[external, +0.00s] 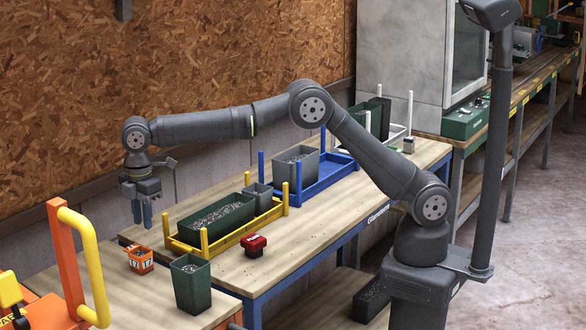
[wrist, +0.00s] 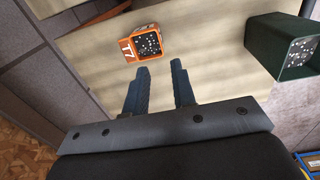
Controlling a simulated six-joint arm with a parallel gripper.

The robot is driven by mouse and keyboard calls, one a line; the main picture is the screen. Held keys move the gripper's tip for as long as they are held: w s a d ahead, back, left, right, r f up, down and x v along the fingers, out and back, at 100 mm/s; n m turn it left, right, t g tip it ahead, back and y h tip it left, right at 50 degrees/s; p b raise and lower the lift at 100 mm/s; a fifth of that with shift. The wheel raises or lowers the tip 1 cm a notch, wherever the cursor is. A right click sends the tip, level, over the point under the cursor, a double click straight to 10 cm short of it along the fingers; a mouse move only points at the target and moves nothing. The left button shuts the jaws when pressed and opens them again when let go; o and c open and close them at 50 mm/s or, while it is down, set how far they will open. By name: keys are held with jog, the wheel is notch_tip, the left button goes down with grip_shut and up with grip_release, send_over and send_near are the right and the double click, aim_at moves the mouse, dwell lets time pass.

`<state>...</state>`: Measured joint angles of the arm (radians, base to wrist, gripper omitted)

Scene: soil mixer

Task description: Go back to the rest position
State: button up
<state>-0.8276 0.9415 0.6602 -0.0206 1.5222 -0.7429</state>
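My gripper (external: 142,212) hangs at the end of my outstretched arm, pointing down, above the far left part of the workbench. In the wrist view my gripper (wrist: 160,85) shows its two blue fingers apart with nothing between them. A small orange container (external: 140,260) marked with white characters stands on the bench below and a little in front of the fingers. It also shows in the wrist view (wrist: 128,52), beyond the fingertips, with grey granules in it. The fingers look apart from it.
A green pot (external: 190,285) stands at the front left. A yellow rack (external: 222,246) holds a green trough (external: 215,222). A red object (external: 254,243) lies beside it. A blue rack (external: 320,183) holds a grey bin (external: 296,168). An orange frame with a yellow handle (external: 85,245) rises at left.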

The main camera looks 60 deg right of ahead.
aim_at(149, 268)
notch_tip(149, 268, down, 12)
jog(key=shift+w+f, duration=0.15)
jog(key=shift+f, duration=0.05)
jog(key=shift+r, duration=2.5)
jog(key=shift+f, duration=0.1)
